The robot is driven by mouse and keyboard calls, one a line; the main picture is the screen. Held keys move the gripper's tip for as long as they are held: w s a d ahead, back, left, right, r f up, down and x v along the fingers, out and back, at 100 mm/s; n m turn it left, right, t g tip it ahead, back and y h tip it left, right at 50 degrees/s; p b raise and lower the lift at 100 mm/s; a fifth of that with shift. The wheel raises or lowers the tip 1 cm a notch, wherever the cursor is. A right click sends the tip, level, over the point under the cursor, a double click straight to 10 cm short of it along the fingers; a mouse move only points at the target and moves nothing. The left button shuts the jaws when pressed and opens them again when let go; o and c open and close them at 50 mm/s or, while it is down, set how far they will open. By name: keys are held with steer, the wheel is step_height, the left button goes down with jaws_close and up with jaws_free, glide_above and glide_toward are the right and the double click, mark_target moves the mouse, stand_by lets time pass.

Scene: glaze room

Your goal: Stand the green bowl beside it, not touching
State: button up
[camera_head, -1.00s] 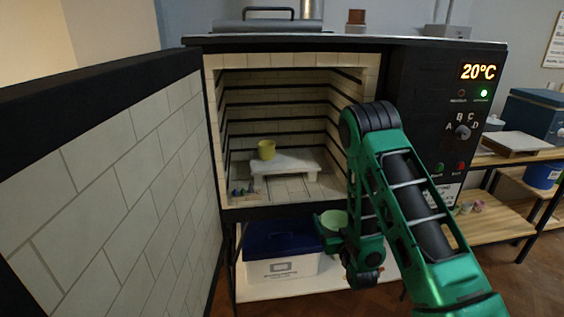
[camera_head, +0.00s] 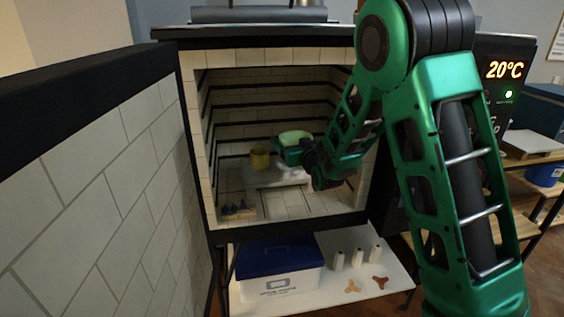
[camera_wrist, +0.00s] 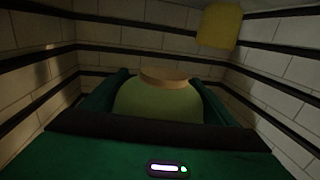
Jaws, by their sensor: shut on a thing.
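The green bowl (camera_head: 295,134) is held in my gripper (camera_head: 291,145), which is shut on it inside the open kiln. The bowl is above the white kiln shelf (camera_head: 280,178), near its back right. In the wrist view the bowl (camera_wrist: 158,101) sits between the fingers, with a tan band at its top edge. The cup also shows at the upper right of the wrist view (camera_wrist: 219,26).
The kiln walls (camera_head: 210,140) close in around my arm. The open door (camera_head: 90,190) stands at left. Small dark cones (camera_head: 238,209) sit on the kiln floor, front left. Below are a blue-lidded box (camera_head: 278,268) and white posts (camera_head: 357,256).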

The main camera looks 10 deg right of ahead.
steer(key=w+d+f, duration=0.1)
steer(key=w+f, duration=0.1)
steer(key=w, duration=0.1)
steer(key=w+d+f, duration=0.1)
steer(key=w+f, duration=0.1)
steer(key=w, duration=0.1)
steer(key=w+f, duration=0.2)
steer(key=w, duration=0.1)
steer(key=shift+w+d+f, duration=0.2)
steer(key=shift+w+d, duration=0.2)
steer(key=shift+f, duration=2)
steer(key=shift+f, duration=0.1)
steer(key=o, duration=1.3)
steer(key=shift+c, duration=0.2)
steer(key=shift+s, duration=0.15)
steer(key=s, duration=0.3)
steer(key=s+d, duration=0.1)
steer(key=s, duration=0.7)
steer(key=shift+d+r, duration=0.35)
steer(key=shift+r, duration=0.05)
steer(key=shift+s, duration=0.15)
